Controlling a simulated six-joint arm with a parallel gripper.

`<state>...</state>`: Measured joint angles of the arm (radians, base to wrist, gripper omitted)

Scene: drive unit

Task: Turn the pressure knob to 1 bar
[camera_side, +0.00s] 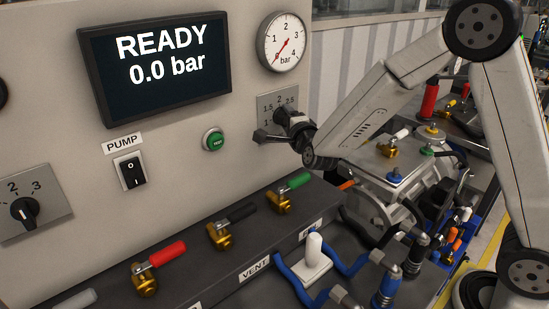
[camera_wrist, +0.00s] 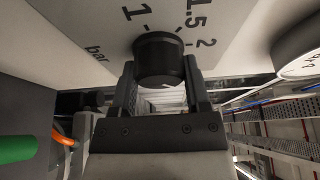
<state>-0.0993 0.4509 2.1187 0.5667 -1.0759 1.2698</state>
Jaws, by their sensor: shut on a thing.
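The pressure knob (camera_wrist: 160,58) is round and black, on a light plate (camera_wrist: 100,22) marked 1, 1.5, 2 and bar. My gripper (camera_wrist: 161,82) is shut on the knob, one finger on each side of it. In the side view my gripper (camera_side: 297,128) is at this plate (camera_side: 265,103), below the gauge, and covers the plate's lower right part. The knob's pointer is not clear in either view, so its setting cannot be told.
The screen (camera_side: 160,60) reads READY and 0.0 bar. The round gauge (camera_side: 285,42) has its needle at the lower left. A green button (camera_side: 214,139), a pump switch (camera_side: 131,171) and another knob (camera_side: 24,212) sit leftward. Valves with coloured handles (camera_side: 168,253) stand below.

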